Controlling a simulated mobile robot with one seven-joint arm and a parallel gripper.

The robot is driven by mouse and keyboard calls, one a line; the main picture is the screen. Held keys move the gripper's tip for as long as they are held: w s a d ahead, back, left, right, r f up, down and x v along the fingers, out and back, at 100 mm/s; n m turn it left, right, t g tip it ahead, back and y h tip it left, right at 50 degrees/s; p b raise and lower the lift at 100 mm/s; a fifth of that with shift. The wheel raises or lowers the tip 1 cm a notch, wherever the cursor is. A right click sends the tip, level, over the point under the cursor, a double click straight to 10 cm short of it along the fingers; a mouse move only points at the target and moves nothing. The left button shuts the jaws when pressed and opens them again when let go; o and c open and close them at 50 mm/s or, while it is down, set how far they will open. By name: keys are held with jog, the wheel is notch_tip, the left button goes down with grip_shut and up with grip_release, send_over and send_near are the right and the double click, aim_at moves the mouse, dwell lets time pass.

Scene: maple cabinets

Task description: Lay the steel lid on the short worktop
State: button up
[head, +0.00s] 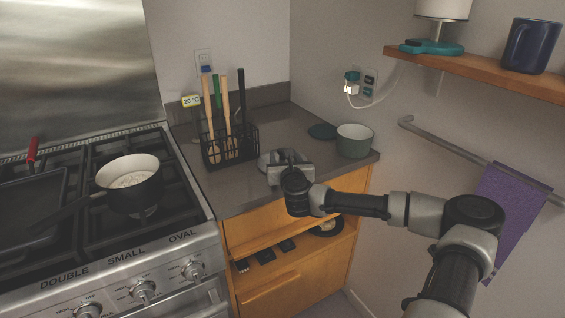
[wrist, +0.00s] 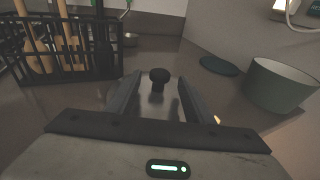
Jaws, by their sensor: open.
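The steel lid (head: 264,161) appears to lie on the grey short worktop (head: 230,190), mostly hidden behind my gripper in the head view. In the wrist view its black knob (wrist: 158,77) stands between the two fingers, with clear space on both sides. My gripper (head: 287,160) is open and low over the worktop. In the wrist view the fingers of my gripper (wrist: 160,86) straddle the knob without visibly touching it. The lid's outer rim is hard to make out in the wrist view.
A black wire rack (head: 230,146) of utensils stands left of the lid. A grey-green bowl (head: 354,141) stands at the right, beside a flat dark teal disc (head: 322,131). The stove with a white-lined pot (head: 130,182) is at the left. A towel rail (head: 440,138) runs along the right wall.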

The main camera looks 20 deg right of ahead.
jog(key=shift+x, duration=1.6)
grip_shut()
jog(key=shift+r, duration=0.15)
